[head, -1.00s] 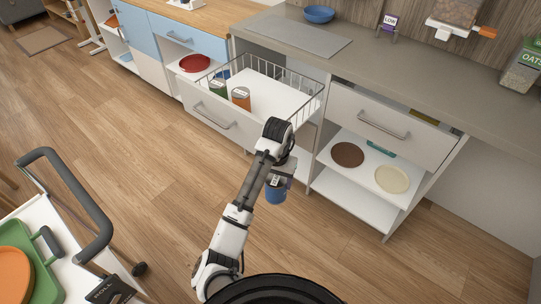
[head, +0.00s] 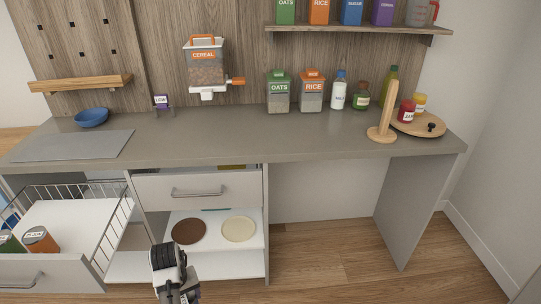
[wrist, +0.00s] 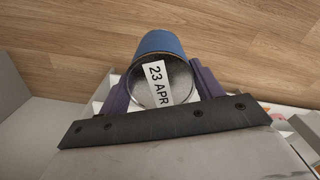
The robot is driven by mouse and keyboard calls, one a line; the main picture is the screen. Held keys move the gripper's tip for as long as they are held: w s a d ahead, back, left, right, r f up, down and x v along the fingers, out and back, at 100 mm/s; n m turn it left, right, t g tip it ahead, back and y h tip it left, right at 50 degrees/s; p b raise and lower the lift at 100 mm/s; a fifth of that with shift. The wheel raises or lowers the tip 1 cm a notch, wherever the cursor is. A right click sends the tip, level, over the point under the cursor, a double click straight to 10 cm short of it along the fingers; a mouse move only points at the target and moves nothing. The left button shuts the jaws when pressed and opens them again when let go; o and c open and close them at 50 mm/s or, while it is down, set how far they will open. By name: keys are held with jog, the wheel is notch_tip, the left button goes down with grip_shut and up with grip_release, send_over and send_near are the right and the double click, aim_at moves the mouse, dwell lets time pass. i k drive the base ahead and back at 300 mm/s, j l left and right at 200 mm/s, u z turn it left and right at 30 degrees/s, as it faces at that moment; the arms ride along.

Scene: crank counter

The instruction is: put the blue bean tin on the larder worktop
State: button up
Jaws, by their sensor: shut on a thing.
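The blue bean tin (wrist: 160,45) is between the fingers of my gripper (wrist: 162,88) in the wrist view, with its silver end and a white "23 APR" label facing the camera. My gripper is shut on it. In the head view, only the upper part of my gripper arm shows at the bottom edge, in front of the open wire drawer and shelves; the tin is out of that frame. The grey worktop (head: 330,147) runs across the head view above the drawers. I cannot tell from a label whether it is the larder worktop.
The wire drawer (head: 70,225) is pulled out at left. The worktop's middle front is clear.

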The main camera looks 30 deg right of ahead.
aim_at(249, 131)
jog(key=i+z, duration=0.15)
jog(key=z, duration=0.25)
jog(key=i+j+z, duration=0.1)
jog(key=z, duration=0.3)
